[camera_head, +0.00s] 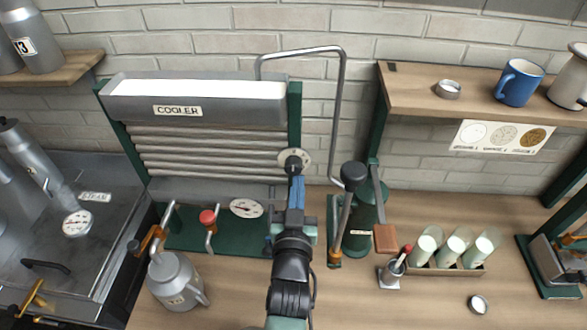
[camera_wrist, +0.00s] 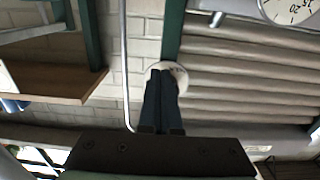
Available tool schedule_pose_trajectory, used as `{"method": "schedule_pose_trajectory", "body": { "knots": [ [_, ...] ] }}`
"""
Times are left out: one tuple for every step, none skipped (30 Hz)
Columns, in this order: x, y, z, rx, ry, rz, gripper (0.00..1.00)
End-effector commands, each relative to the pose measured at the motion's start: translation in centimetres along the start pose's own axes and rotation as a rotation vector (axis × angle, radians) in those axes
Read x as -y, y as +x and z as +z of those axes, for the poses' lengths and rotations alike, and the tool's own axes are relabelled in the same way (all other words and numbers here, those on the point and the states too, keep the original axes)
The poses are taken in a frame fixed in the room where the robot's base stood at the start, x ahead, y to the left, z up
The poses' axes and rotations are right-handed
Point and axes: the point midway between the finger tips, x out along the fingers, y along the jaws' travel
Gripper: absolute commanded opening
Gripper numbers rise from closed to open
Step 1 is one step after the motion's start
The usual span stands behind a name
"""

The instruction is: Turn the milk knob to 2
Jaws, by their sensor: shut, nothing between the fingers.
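A round pale dial (camera_head: 303,156) with a dark knob (camera_head: 292,164) at its centre sits at the right end of the cooler's ribbed front. I cannot read a milk label on it or tell its setting. My gripper (camera_head: 296,182) is just below and in front of the knob in the head view, fingers closed together and empty. In the wrist view, the gripper's dark fingers (camera_wrist: 163,75) overlap the pale dial (camera_wrist: 181,78) and hide most of it, including the knob. I cannot tell whether the fingertips touch the knob.
The cooler trough (camera_head: 200,100) is above left. A bent metal pipe (camera_head: 338,110) runs close to the right of the dial. A red-knobbed valve (camera_head: 208,218), a gauge (camera_head: 246,208), a grey can (camera_head: 176,282) and a green pump (camera_head: 362,220) stand around my arm.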

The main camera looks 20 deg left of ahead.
Motion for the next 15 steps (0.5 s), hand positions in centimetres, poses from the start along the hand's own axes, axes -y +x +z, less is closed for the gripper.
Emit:
{"method": "schedule_pose_trajectory", "body": {
  "knots": [
    [0.05, 0.01, -0.16, -0.002, 0.000, -0.001, 0.00],
    [0.05, 0.01, -0.18, -0.002, 0.000, -0.001, 0.00],
    [0.06, 0.02, -0.21, -0.002, 0.000, -0.001, 0.00],
    [0.07, 0.02, -0.24, -0.002, 0.000, -0.001, 0.00],
    [0.08, 0.02, -0.26, -0.003, 0.000, -0.001, 0.00],
    [0.09, 0.02, -0.29, -0.003, 0.000, -0.001, 0.00],
    [0.10, 0.02, -0.32, -0.003, 0.000, -0.001, 0.00],
    [0.10, 0.03, -0.35, -0.004, 0.000, -0.001, 0.00],
    [0.11, 0.03, -0.39, -0.004, 0.000, -0.001, 0.00],
    [0.12, 0.03, -0.42, -0.005, 0.000, -0.001, 0.00],
    [0.13, 0.03, -0.45, -0.005, 0.000, -0.001, 0.00],
    [0.14, 0.04, -0.49, -0.006, 0.000, -0.001, 0.00],
    [0.14, 0.04, -0.52, -0.006, 0.000, -0.001, 0.00],
    [0.15, 0.04, -0.56, -0.007, 0.000, -0.001, 0.00],
    [0.16, 0.05, -0.56, -0.007, 0.000, -0.001, 0.00]
  ]
}}
